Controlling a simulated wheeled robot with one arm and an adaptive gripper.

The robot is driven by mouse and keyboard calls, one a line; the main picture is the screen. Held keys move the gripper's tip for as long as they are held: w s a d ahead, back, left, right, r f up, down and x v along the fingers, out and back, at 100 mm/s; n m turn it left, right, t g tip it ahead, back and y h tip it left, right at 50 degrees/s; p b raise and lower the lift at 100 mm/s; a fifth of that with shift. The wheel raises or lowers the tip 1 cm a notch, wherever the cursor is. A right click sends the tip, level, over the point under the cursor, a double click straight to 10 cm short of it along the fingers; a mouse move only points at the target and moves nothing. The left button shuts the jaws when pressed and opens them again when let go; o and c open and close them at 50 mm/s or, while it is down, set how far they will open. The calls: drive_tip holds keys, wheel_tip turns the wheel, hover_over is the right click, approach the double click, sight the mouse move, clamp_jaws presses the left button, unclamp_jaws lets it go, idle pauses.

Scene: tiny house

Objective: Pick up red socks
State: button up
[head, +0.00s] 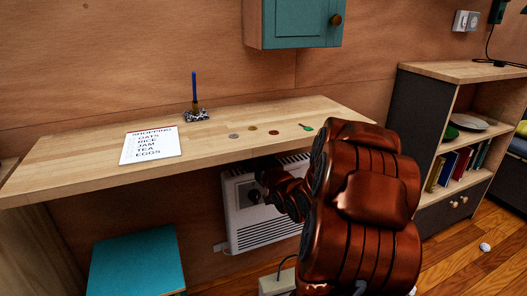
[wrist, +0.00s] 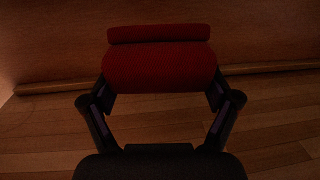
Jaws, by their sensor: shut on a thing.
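In the wrist view, a red rolled thing, which looks like the red socks (wrist: 160,68), sits between the fingers of my gripper (wrist: 162,92). The gripper is shut on it, one finger at each side. A narrower red roll shows along its top edge. Below and behind it are the wooden floor and the foot of a wall. In the head view my copper-coloured arm reaches down in front of the heater under the desk. The gripper and the socks are hidden there.
The wooden desk (head: 75,165) carries a shopping list (head: 150,146), a blue candle (head: 195,88), several coins and a green spoon (head: 306,127). A white heater (head: 240,205) stands beneath it. A teal stool (head: 137,262) is at lower left, a shelf unit (head: 425,120) at right.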

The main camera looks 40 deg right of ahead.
drive_tip(key=shift+s+a+r, duration=0.1)
drive_tip(key=shift+s+a, duration=0.05)
drive_tip(key=shift+a, duration=0.65)
drive_tip(key=shift+a+f+b, duration=0.15)
drive_tip(key=shift+f+b, duration=0.15)
drive_tip(key=shift+b, duration=0.35)
drive_tip(key=b, duration=0.2)
drive_tip(key=shift+s+a+b, duration=0.1)
drive_tip(key=shift+a+b, duration=0.2)
drive_tip(key=shift+a, duration=0.1)
drive_tip(key=shift+s+a+r+b, duration=0.15)
drive_tip(key=shift+a+r+b, duration=0.2)
drive_tip(key=shift+a+b, duration=0.55)
